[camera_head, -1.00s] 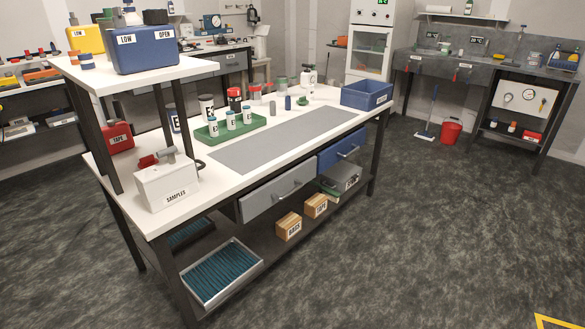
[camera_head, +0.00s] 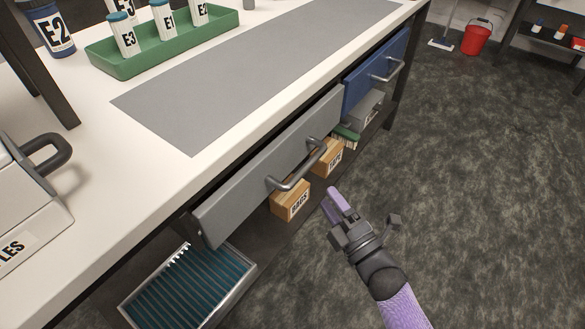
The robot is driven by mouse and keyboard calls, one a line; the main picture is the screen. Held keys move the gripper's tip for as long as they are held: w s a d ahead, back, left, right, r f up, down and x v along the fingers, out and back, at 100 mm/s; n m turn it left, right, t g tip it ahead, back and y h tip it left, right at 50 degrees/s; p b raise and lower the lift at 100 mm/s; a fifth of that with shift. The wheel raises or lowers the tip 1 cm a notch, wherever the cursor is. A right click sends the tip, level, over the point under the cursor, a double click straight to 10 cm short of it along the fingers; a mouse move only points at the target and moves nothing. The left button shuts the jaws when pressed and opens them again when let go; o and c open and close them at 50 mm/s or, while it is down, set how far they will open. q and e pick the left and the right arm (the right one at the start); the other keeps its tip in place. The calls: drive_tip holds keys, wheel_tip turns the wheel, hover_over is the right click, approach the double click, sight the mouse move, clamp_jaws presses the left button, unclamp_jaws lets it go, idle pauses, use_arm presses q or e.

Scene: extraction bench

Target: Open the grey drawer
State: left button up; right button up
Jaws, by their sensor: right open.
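The grey drawer (camera_head: 262,172) is under the front edge of the white bench top. Its front panel stands a little proud of the bench frame, and I cannot see inside it. Its bar handle (camera_head: 298,173) sticks out from the middle of the panel. My right gripper (camera_head: 333,199) is open and empty, in front of the drawer and below and right of the handle. It is apart from the handle, with its purple fingers pointing up and left toward the bench. My left gripper is not in view.
A blue drawer (camera_head: 373,75) with its own handle is right of the grey one. On the lower shelf are cardboard boxes (camera_head: 291,203), a brush (camera_head: 346,135) and a tray with teal slats (camera_head: 190,290). A green tray (camera_head: 165,55) holds bottles on top.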

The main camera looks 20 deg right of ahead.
sight(308, 164)
drive_tip(key=b+x, duration=0.2)
drive_tip(key=x, duration=0.6)
drive_tip(key=shift+w+a+r+b, duration=0.15)
drive_tip(key=shift+w+r+b, duration=0.05)
drive_tip(key=shift+w+b, duration=0.15)
drive_tip(key=shift+w+r, duration=0.1)
clamp_jaws()
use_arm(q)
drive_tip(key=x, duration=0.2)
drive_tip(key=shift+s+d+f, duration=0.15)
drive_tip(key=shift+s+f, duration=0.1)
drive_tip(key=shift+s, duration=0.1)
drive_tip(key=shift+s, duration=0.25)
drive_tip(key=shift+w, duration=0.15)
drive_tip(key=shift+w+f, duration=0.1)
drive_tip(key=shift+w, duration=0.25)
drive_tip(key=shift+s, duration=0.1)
